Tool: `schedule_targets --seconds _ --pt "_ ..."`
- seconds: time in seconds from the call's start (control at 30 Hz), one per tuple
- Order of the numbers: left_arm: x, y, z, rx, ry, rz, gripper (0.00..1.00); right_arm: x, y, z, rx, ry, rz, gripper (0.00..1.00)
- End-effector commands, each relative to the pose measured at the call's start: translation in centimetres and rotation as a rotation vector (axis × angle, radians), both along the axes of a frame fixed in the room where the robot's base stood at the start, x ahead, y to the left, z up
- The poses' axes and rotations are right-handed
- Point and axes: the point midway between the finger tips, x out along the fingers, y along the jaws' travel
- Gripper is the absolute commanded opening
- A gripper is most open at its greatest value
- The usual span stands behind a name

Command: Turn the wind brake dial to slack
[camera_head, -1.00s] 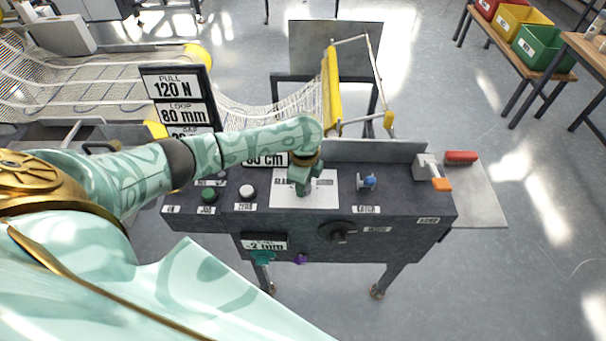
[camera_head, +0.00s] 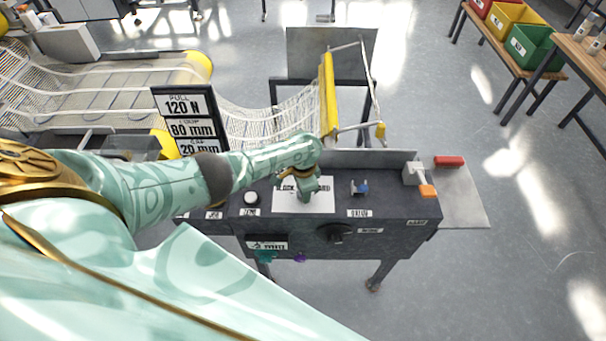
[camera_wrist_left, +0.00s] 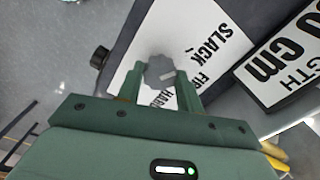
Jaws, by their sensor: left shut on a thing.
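The wind brake dial (camera_wrist_left: 159,72) is a small grey knob on a white label plate (camera_wrist_left: 208,42) in the left wrist view. The plate reads SLACK, with FIRM and HARD partly covered. My left gripper (camera_wrist_left: 160,88) is shut on the dial, one finger on each side. I cannot tell exactly which word the dial points at. In the head view my left gripper (camera_head: 306,192) reaches down onto the white plate (camera_head: 322,204) on the dark console and hides the dial. My right gripper is not in view.
The console (camera_head: 400,207) also bears a white button (camera_head: 250,198), a blue switch (camera_head: 361,187), a black knob (camera_head: 336,233) and an orange-tipped lever (camera_head: 427,190). A display board (camera_head: 186,112) stands behind my left arm. Mesh (camera_head: 262,112) runs to a yellow roller (camera_head: 327,95).

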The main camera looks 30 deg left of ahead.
Motion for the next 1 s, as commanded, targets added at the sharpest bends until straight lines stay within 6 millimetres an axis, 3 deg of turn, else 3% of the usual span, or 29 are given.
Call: schedule_targets --seconds 0.57,0.6,0.67,1.0 --pt "0.1 -0.1 0.04 -0.002 -0.002 0.038 0.13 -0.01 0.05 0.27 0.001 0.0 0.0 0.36" --pt "0.11 -0.11 0.05 -0.002 -0.003 0.038 0.39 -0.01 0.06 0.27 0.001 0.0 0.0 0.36" --pt "0.1 -0.1 0.05 -0.002 -0.002 0.037 0.56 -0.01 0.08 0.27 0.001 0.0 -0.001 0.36" --pt "0.06 -0.05 0.37 -0.001 -0.002 0.037 0.58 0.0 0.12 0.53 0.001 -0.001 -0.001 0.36"
